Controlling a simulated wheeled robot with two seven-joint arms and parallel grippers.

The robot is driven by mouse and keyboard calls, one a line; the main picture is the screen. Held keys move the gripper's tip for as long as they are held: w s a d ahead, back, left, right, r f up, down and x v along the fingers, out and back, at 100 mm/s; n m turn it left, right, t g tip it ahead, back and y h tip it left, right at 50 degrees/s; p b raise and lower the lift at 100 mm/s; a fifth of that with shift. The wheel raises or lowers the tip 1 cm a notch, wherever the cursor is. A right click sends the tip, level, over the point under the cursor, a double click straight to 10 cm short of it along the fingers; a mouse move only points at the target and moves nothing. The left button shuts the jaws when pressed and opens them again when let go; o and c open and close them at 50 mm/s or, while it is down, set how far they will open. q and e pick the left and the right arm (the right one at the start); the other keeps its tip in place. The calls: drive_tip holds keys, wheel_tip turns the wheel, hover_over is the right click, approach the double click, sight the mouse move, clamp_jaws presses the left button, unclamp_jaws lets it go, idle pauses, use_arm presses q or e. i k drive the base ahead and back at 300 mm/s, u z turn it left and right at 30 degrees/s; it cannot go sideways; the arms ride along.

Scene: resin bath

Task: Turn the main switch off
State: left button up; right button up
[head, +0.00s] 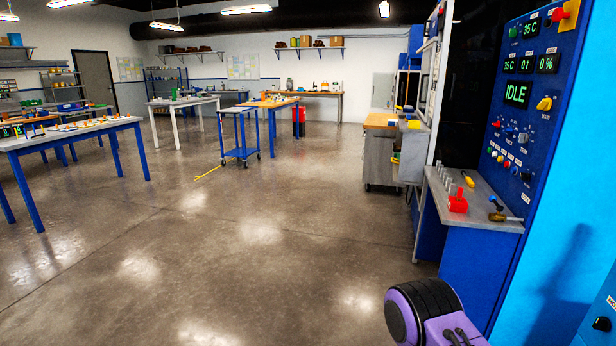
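A tall blue control panel (540,135) stands at the right, seen at a steep angle. Near its top edge is a red rotary handle on a yellow plate (566,14), partly cut by the frame's top; it looks like the main switch, but I cannot read its label or its setting. The green displays below are lit, and one reads IDLE (519,92). A yellow knob (544,103) sits lower on the panel. Neither of my grippers shows; a purple and black part of my arm is at the bottom.
A grey shelf (480,213) under the panel holds a red block (458,201), a mallet-like tool (503,213) and small grey pieces. A light-blue cabinet side (575,220) fills the right edge. Blue-legged tables (75,133) stand left. The floor (250,250) between is open.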

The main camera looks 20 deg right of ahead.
sight(545, 105)
drive_tip(key=z, duration=0.15)
drive_tip(key=i, duration=1.9)
drive_tip(key=z, duration=1.55)
drive_tip(key=i, duration=1.05)
drive_tip(key=z, duration=1)
